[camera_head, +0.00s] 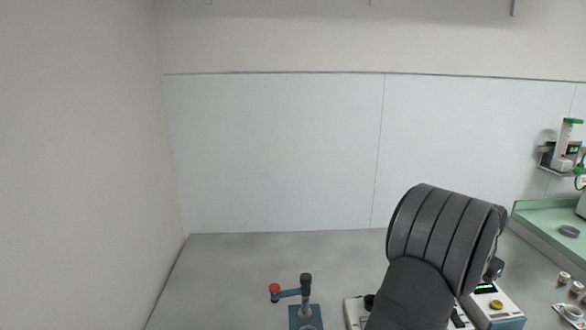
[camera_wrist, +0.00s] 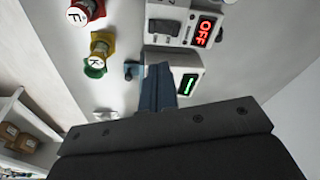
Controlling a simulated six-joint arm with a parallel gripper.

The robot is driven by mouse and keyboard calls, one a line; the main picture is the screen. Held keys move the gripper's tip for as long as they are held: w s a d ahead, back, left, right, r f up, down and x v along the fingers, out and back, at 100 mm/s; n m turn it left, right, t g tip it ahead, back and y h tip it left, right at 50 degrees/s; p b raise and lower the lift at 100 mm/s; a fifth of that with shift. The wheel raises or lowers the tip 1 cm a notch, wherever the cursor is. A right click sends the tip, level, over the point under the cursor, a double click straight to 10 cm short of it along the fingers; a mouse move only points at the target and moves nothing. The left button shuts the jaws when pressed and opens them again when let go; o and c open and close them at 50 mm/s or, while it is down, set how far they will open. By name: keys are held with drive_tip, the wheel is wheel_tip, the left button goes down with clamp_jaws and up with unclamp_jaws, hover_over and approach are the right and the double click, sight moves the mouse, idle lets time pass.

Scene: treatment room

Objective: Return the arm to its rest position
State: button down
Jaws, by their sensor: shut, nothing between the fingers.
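My arm (camera_head: 440,240) rises at the lower right of the head view, its thick dark ribbed section bent over the table. My gripper is hidden behind it there. In the wrist view, my gripper (camera_wrist: 159,72) reaches up from the dark bar across the lower part. Its bluish fingers are together, with nothing seen between them. Their tips appear close to a white device with a green display (camera_wrist: 188,84); I cannot tell whether they touch it.
A blue stand with a red knob (camera_head: 275,288) is left of my arm. A green tray (camera_head: 540,228) lies at right. The wrist view shows a red OFF display (camera_wrist: 205,31), marked knobs (camera_wrist: 98,48) and shelves with boxes (camera_wrist: 20,140). The table's left part is clear.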

drive_tip(key=s+a+r+m, duration=0.1)
drive_tip(key=a+r+m, duration=0.1)
drive_tip(key=r, duration=0.3)
drive_tip(key=s+a+r+m+t, duration=0.1)
drive_tip(key=r+m, duration=0.1)
drive_tip(key=r, duration=0.2)
drive_tip(key=shift+s+a+r+m+h, duration=0.3)
drive_tip(key=shift+s+a+r, duration=0.05)
drive_tip(key=shift+a, duration=0.05)
